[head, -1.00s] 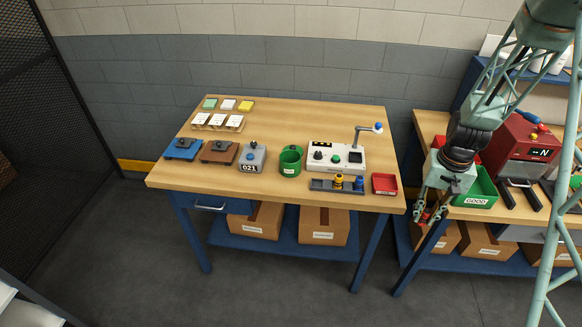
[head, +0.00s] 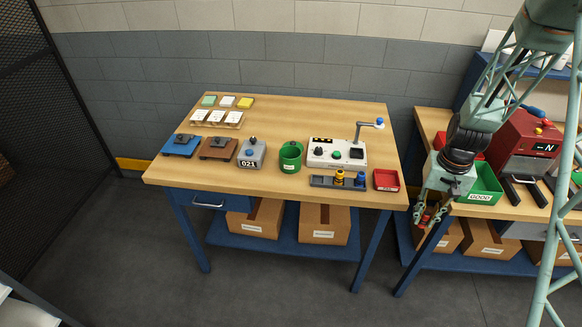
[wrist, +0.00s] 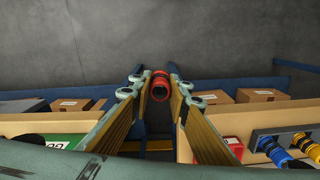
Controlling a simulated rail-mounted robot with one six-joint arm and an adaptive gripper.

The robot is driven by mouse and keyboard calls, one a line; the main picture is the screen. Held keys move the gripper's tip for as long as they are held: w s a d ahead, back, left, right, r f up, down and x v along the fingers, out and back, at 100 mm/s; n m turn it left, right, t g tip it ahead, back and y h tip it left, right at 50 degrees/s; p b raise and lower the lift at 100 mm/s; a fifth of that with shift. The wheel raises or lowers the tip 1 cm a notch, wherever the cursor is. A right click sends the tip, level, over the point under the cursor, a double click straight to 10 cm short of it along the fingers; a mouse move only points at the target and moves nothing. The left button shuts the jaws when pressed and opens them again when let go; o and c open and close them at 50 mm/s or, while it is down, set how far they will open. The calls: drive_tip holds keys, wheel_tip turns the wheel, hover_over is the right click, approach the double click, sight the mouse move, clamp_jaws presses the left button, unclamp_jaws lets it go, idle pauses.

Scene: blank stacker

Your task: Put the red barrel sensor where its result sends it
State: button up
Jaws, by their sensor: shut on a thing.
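My gripper (head: 430,216) is shut on the red barrel sensor (wrist: 159,80), a short red cylinder with a dark open end, seen between the fingertips in the wrist view. The gripper hangs in the gap between the two benches, by the right bench's front edge. A red machine (head: 521,140) with a small dark display reading N stands on the right bench. In front of it are a green bin (head: 483,198) labelled GOOD and a red bin (head: 471,153) partly hidden by my arm. A white test box (head: 322,160) with knobs stands on the left bench.
A grey rack (head: 325,182) holds a yellow sensor (head: 339,178) and a blue sensor (head: 360,180). Beside it is a red tray (head: 385,180). The left bench front is clear. Cardboard boxes sit on the lower shelves.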

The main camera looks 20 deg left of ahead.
sight(420, 225)
drive_tip(key=shift+f+b, duration=1.8)
drive_tip(key=shift+f, duration=0.35)
drive_tip(key=shift+a, duration=0.15)
